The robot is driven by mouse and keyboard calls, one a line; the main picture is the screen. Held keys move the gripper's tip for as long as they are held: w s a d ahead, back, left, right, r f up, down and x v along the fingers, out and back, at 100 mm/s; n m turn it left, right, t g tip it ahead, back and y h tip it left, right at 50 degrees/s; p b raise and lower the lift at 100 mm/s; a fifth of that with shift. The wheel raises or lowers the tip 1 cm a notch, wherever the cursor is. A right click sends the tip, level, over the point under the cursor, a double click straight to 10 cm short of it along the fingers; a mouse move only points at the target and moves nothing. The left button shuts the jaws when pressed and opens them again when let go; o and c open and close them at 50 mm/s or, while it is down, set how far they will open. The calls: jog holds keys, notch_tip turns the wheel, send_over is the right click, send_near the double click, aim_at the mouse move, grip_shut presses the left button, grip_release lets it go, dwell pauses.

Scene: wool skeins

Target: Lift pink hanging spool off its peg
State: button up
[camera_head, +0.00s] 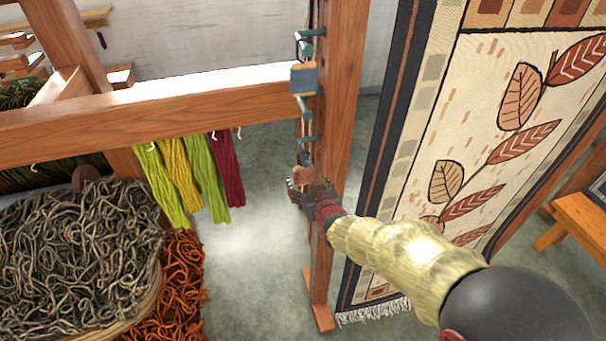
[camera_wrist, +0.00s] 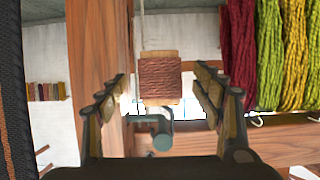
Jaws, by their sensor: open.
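The pink hanging spool (camera_wrist: 160,78) is a dusty brownish-pink winding on a wooden core. It hangs beside the wooden post, just below a teal peg (camera_wrist: 150,122); the wrist view appears upside down. In the head view the spool (camera_head: 305,175) shows small at the post, partly hidden by my gripper. My gripper (camera_head: 308,190) is at the spool's height. In the wrist view the open fingers (camera_wrist: 160,100) stand on either side of the spool, with gaps visible on both sides. Whether the spool lies fully between the fingertips in depth, I cannot tell.
A blue spool (camera_head: 304,78) hangs higher on the same post (camera_head: 340,100). Green, yellow and dark red skeins (camera_head: 190,180) hang from the beam (camera_head: 150,112) to the left. A patterned rug (camera_head: 480,130) hangs close on the right. A basket of grey wool (camera_head: 75,255) stands lower left.

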aim_at(305, 177)
jog(key=shift+p+x, duration=0.5)
jog(key=shift+x, duration=1.8)
jog(key=shift+r, duration=0.1)
jog(key=c, duration=0.3)
jog(key=c, duration=1)
jog(key=shift+r, duration=0.1)
